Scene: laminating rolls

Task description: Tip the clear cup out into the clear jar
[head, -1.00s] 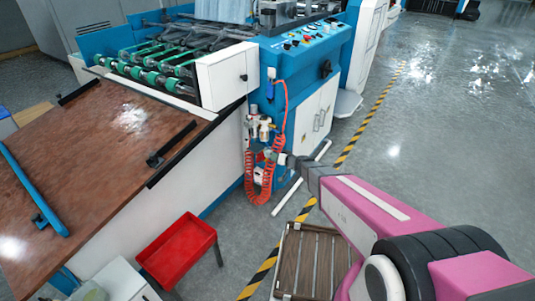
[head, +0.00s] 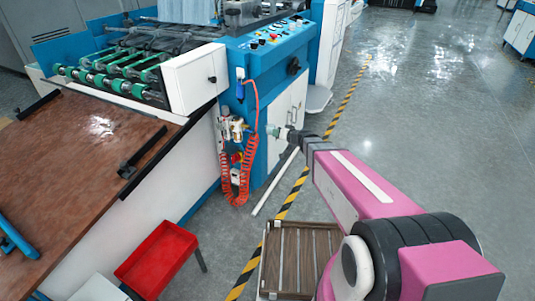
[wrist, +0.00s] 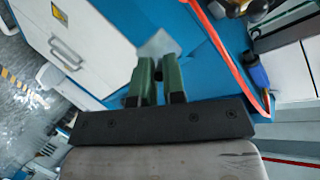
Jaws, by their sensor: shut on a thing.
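My gripper (wrist: 157,82) has two green fingers, close together in the wrist view. They are shut on a pale, see-through thing (wrist: 157,46), which looks like the clear cup. In the head view the small clear cup (head: 272,131) shows at the tip of my outstretched arm, in front of the blue machine's white doors. Its tilt and contents cannot be made out. I do not see the clear jar in either view.
The blue machine (head: 252,70) stands close by, with a coiled red hose (head: 237,185) left of my gripper. A brown sloping table (head: 75,165) is at left, with a red tray (head: 157,258) below. A slatted wooden pallet (head: 298,255) lies on the floor. Open floor extends right.

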